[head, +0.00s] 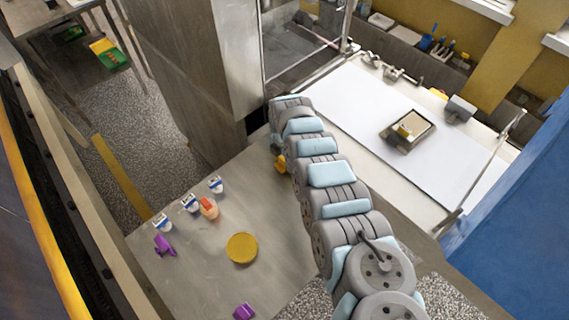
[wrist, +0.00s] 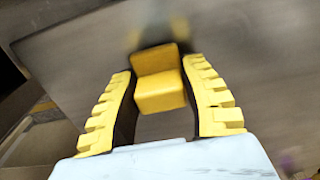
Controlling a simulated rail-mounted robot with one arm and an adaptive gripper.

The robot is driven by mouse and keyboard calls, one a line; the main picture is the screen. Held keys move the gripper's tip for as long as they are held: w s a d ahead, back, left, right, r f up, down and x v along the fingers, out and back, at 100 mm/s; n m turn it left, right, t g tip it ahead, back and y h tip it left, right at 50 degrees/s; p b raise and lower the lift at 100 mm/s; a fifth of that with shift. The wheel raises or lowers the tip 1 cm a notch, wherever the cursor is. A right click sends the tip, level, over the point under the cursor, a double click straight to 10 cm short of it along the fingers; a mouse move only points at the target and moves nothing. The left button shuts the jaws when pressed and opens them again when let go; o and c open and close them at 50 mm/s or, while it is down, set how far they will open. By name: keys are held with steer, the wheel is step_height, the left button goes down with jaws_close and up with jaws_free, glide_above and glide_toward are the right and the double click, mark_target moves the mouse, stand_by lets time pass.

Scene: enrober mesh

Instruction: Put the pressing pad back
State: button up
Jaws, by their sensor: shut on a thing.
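In the wrist view my gripper (wrist: 170,92) has its yellow ridged fingers on both sides of a yellow block (wrist: 160,95), shut on it. The block looks like the grip of the pressing pad; its far end is blurred and dark, so the pad's face cannot be made out. In the head view only a bit of yellow at my gripper (head: 279,164) shows beside my arm, over the grey table's back edge; my arm hides the rest. A flat round yellow disc (head: 241,248) lies on the grey table (head: 200,275).
Small white labelled cups (head: 190,203), an orange-topped item (head: 208,208) and purple pieces (head: 164,245) stand on the grey table. A steel column (head: 195,80) rises close behind my gripper. To the right, a white surface (head: 340,100) carries a dark-framed tray (head: 408,132) with a yellow piece on it.

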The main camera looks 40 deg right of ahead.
steer(key=shift+f, duration=0.45)
steer(key=shift+f, duration=0.1)
steer(key=o, duration=1)
steer(key=shift+c, duration=0.2)
step_height(320, 180, up, 12)
steer(key=shift+r+p, duration=0.15)
steer(key=shift+p, duration=0.5)
